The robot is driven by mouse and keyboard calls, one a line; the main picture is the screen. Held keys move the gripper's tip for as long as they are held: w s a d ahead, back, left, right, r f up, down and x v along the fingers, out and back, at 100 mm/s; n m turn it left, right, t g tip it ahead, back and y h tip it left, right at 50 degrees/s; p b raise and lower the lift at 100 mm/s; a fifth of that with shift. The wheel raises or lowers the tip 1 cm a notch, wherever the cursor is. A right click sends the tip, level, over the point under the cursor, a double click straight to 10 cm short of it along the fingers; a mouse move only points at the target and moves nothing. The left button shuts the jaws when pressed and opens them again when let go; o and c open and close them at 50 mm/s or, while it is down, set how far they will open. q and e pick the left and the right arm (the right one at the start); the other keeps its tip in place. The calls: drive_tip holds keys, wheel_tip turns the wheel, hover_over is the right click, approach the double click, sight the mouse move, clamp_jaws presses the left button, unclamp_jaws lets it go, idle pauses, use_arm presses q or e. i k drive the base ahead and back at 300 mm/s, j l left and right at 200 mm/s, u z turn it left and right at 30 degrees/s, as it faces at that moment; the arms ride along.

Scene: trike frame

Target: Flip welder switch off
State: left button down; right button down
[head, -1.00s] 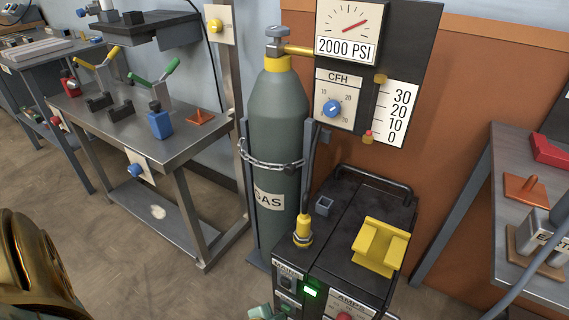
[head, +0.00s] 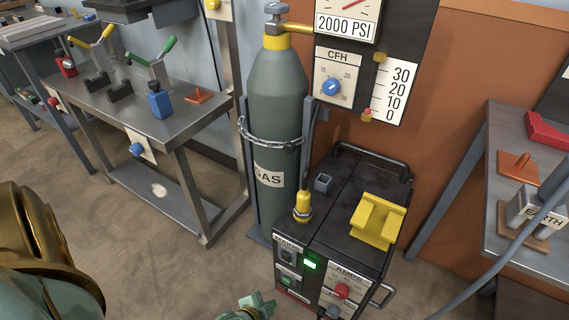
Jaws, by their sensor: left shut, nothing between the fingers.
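The black welder (head: 335,212) stands on the floor at the lower middle of the head view. Its front panel has a dark switch (head: 287,256) under a small label at the upper left. A green lamp (head: 310,265) beside the switch is lit. I cannot tell the switch's position at this size. My left gripper (head: 252,303) is at the bottom edge, shut and empty, below and left of the switch. It appears apart from the panel. My right gripper is out of view.
A red knob (head: 342,291) sits under the AMPS label on the panel. A yellow holder (head: 379,220) is on the welder's top. A chained gas cylinder (head: 277,105) stands behind. A steel table (head: 145,118) is at left and another bench (head: 490,170) at right.

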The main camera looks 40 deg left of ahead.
sight(286, 257)
drive_tip(key=k+l, duration=0.1)
drive_tip(key=k, duration=0.4)
drive_tip(key=k+l, duration=0.1)
drive_tip(key=k, duration=0.4)
